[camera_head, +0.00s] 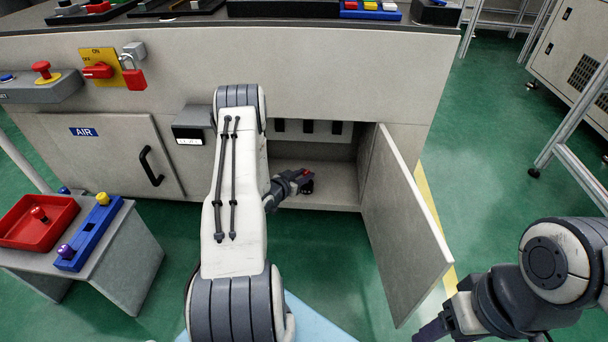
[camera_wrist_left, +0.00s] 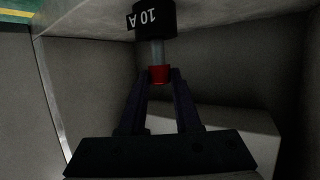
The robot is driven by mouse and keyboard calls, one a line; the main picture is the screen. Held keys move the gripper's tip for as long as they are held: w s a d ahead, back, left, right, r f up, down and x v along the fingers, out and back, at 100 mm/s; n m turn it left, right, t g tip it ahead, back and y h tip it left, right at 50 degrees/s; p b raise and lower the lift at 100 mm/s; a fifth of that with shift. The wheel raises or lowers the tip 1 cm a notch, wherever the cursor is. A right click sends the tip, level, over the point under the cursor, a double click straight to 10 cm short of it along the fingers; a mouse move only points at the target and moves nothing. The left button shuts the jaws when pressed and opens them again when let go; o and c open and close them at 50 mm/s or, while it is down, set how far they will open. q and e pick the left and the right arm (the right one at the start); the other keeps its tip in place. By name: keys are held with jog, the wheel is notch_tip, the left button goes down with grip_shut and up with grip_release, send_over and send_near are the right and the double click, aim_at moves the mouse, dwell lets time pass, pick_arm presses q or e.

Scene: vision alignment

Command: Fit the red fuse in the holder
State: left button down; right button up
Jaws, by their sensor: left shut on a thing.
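The red fuse (camera_wrist_left: 158,73) has a red cap and a clear tube. My left gripper (camera_wrist_left: 159,82) is shut on its red cap; in the head view the gripper (camera_head: 301,181) is inside the open cabinet, with a bit of red (camera_head: 305,172) at its tips. In the left wrist view the tube's far end meets a black holder marked 10 A (camera_wrist_left: 152,18), shown upside down. I cannot tell how deep the tube sits in it. Dark blocks (camera_head: 308,127) line the cabinet's upper inside. My right gripper (camera_head: 432,331) is at the bottom right, partly cut off; its jaws are unclear.
The open cabinet door (camera_head: 405,225) stands to the right of my left arm. The AIR door (camera_head: 110,155) is closed. A side stand holds a red tray (camera_head: 38,222) and a blue block (camera_head: 90,235).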

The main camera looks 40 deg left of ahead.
pick_arm(q)
jog(key=shift+f+b, duration=1.05)
jog(key=shift+f, duration=0.55)
jog(key=c, duration=0.5)
grip_release()
jog(key=shift+s+r+p, duration=0.2)
jog(key=shift+s+p, duration=0.15)
jog(key=shift+p, duration=0.05)
jog(key=p+v, duration=0.5)
jog(key=v, duration=0.4)
jog(key=shift+s, duration=0.3)
